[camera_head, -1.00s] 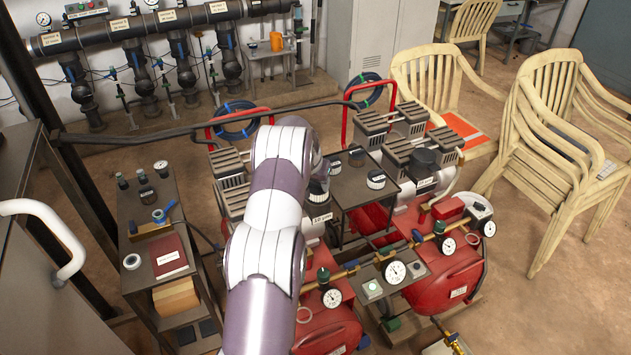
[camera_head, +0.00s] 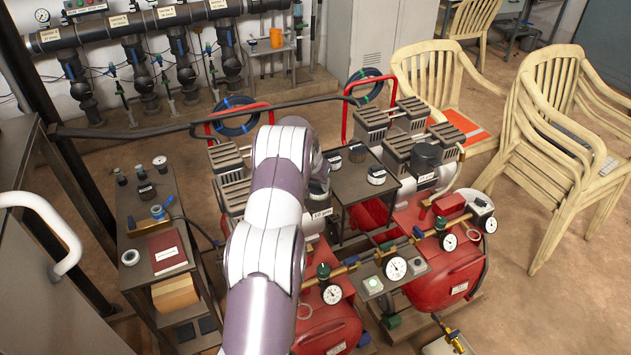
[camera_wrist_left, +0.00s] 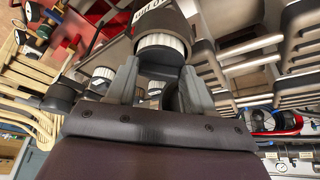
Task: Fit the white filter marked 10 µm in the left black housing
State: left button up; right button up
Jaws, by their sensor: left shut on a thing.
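My left gripper (camera_wrist_left: 160,66) is shut on a white ribbed filter (camera_wrist_left: 161,46), which shows between and just beyond its fingertips in the left wrist view. A black cylinder with a white label (camera_wrist_left: 152,6) stands right behind the filter; I cannot tell if they touch, and the label is not readable. In the head view my left arm hides most of the gripper. Beside my wrist a dark-topped, white-sided part (camera_head: 318,190) shows above a label (camera_head: 321,214) on the left compressor. The right black housing (camera_head: 427,156) stands on the right compressor. My right gripper is not in view.
A small dark table (camera_head: 352,187) between the compressors carries several black-and-white filters (camera_head: 376,174). A cart (camera_head: 135,285) with tools and a red book (camera_head: 168,250) stands left. Gauges and brass pipes (camera_head: 396,268) lie in front. Chairs (camera_head: 560,150) stand right.

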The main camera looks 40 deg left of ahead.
pick_arm(q)
jog(key=shift+f, duration=0.4)
jog(key=shift+f+b, duration=0.65)
jog(key=shift+b, duration=0.05)
dwell(0.3)
jog(key=o, duration=1.6)
jog(key=shift+o, duration=0.2)
jog(key=shift+r+p, duration=2.15)
jog(key=shift+r, duration=1.4)
